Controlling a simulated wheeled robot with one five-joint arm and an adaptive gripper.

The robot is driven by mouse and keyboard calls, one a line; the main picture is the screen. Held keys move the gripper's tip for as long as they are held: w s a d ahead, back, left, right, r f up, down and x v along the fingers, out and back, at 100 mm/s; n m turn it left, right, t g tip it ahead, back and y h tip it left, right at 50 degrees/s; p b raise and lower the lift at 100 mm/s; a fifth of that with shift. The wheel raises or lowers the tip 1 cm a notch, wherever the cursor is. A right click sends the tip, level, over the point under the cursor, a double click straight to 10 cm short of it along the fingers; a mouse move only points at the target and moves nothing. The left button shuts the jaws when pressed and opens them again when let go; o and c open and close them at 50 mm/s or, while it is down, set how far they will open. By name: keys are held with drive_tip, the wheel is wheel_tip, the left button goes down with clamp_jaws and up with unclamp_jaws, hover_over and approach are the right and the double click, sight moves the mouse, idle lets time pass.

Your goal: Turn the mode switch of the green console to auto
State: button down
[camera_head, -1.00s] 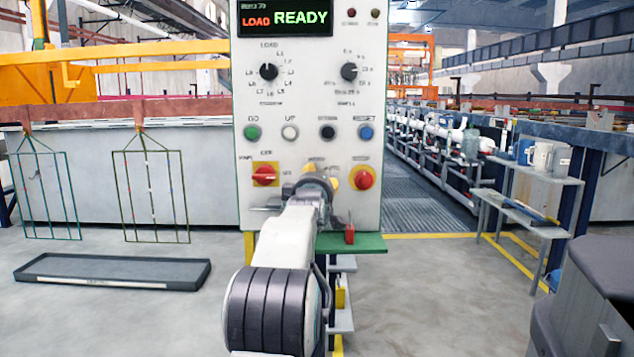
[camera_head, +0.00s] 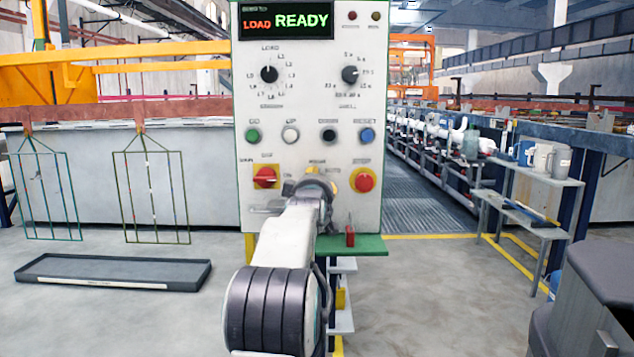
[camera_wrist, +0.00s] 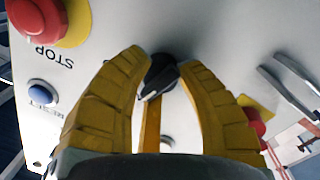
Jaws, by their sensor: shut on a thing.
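The console (camera_head: 350,215) is a pale grey panel with green edging, lit with LOAD READY on its display. The mode switch is a black knob (camera_wrist: 158,74) in the wrist view, low on the panel between the red-on-yellow switch and the STOP button. My gripper (camera_wrist: 164,62) has its two yellow fingers shut on the knob, one on each side. In the head view my gripper (camera_head: 324,182) and wrist hide the knob. An AUTO label shows just above right of the wrist. I cannot tell which position the knob points to.
A red STOP button (camera_head: 365,181) sits close right of my gripper, and a red switch (camera_head: 265,177) is to its left. GO, UP, DOWN and RESET buttons are above. A metal handle (camera_wrist: 290,88) projects nearby. A green ledge (camera_head: 365,245) is below.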

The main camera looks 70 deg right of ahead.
drive_tip(key=shift+f+m+y+p, duration=0.2)
drive_tip(key=shift+m+p, duration=0.1)
drive_tip(key=shift+m, duration=1)
drive_tip(key=shift+f+m+y+p, duration=0.15)
drive_tip(key=shift+m+p, duration=0.15)
drive_tip(key=shift+m, duration=1)
drive_tip(key=c, duration=1.2)
unclamp_jaws()
drive_tip(key=o, duration=0.4)
drive_tip(key=shift+r, duration=0.15)
drive_tip(key=shift+c, duration=0.2)
drive_tip(key=shift+r, duration=0.1)
drive_tip(key=shift+a, duration=0.25)
drive_tip(key=v, duration=1.1)
drive_tip(key=shift+a, duration=0.2)
